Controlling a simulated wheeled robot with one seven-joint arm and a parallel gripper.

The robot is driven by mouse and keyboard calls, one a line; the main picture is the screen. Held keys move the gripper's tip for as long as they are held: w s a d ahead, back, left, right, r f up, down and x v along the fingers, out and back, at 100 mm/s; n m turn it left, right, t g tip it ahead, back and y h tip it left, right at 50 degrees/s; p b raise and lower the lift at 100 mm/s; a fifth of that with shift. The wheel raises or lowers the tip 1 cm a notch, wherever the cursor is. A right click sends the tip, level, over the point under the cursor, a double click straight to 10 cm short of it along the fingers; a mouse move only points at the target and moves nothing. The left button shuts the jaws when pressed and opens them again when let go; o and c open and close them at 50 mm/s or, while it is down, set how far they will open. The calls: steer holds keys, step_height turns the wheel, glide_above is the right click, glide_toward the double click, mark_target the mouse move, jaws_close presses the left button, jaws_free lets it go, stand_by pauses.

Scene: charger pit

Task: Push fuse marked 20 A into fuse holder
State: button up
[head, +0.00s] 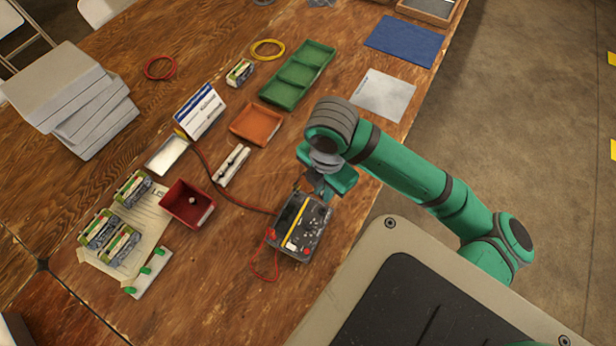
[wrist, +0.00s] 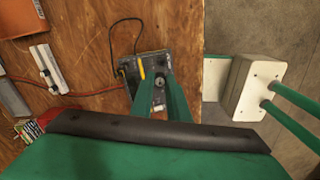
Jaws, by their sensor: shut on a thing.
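A dark box-shaped unit (head: 293,240) with a yellow strip and a white label lies near the table's right edge. It also shows in the wrist view (wrist: 156,68), beyond my fingers. My gripper (head: 318,190) is over its far end in the head view. In the wrist view my two green fingers (wrist: 158,97) reach down to the unit, with a small pale piece (wrist: 159,106) between them. I take it for the fuse; its 20 A marking is not readable. The fuse holder's opening cannot be made out, and I cannot tell whether the fuse touches it.
A red bin (head: 187,205), a white strip (head: 232,165) and an orange tray (head: 256,124) stand left of the unit. A green tray (head: 298,75) is farther back. Red leads (head: 262,265) lie around the unit. Bare table is free in front.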

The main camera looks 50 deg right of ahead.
steer(key=shift+s+f, duration=0.3)
steer(key=shift+s, duration=0.05)
steer(key=shift+w+f, duration=0.1)
steer(key=shift+f, duration=0.75)
steer(key=shift+f, duration=0.15)
steer(key=shift+f, duration=2.4)
steer(key=shift+f, duration=0.95)
steer(key=o, duration=0.9)
